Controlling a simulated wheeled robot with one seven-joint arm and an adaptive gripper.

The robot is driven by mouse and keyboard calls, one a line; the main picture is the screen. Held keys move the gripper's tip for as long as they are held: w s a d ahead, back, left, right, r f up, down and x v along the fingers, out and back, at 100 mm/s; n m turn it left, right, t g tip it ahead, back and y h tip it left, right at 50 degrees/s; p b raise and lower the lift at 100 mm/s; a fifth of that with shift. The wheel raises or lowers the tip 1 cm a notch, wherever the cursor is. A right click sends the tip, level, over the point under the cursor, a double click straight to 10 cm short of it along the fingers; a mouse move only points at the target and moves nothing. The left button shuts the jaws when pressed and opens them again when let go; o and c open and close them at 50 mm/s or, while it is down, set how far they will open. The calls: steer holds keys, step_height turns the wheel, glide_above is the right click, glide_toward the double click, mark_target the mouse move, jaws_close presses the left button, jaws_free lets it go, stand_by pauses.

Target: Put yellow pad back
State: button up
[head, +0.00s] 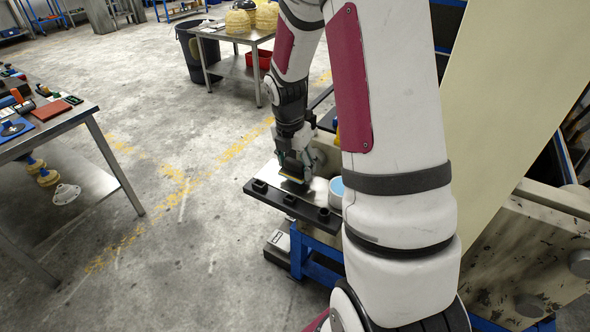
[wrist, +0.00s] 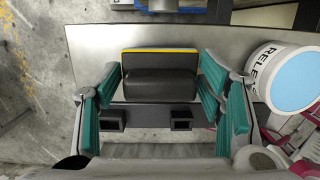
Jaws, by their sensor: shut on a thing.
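The yellow pad (wrist: 160,50) shows in the wrist view as a thin yellow edge on a black block-shaped back. It lies between the teal fingers of my gripper (wrist: 160,84), which is shut on it.
A white tub (wrist: 293,82) with light blue contents, lettered "RELE", stands right of my gripper. A black bar (head: 290,203) with square sockets runs along the shelf's front edge. A tool table (head: 60,122) stands at left, with open floor between. A large pale panel (head: 510,90) leans at right.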

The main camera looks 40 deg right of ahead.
steer(key=shift+f, duration=1)
steer(key=shift+f, duration=0.15)
steer(key=o, duration=1.2)
